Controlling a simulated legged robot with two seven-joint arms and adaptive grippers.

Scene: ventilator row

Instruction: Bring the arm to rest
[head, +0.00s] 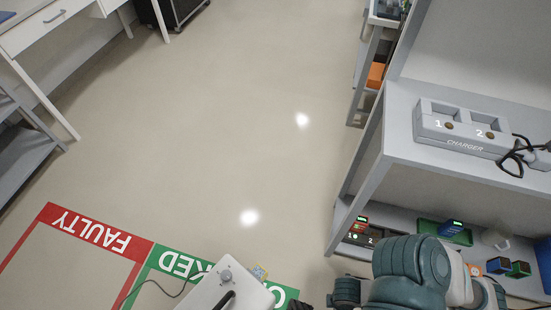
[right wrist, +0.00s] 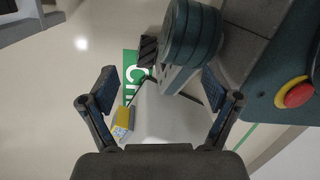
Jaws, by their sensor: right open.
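My right arm shows at the bottom right of the head view, in front of the shelf unit. Its gripper (right wrist: 158,88) is in the right wrist view, with its two fingers spread wide apart and nothing between them in contact. Beyond the fingers is a white box-shaped device (right wrist: 165,112), which also shows at the bottom of the head view (head: 222,290) with a knob and a dark handle on top. It stands on the floor at the green-bordered zone (head: 180,262). A small yellow and blue item (right wrist: 122,122) is by its side. My left gripper is not seen.
A red-bordered FAULTY zone (head: 95,233) is at lower left. A grey shelf unit (head: 398,150) at right holds a charger (head: 462,130) above and several small devices below. A white desk (head: 45,30) is at upper left. The middle floor is clear.

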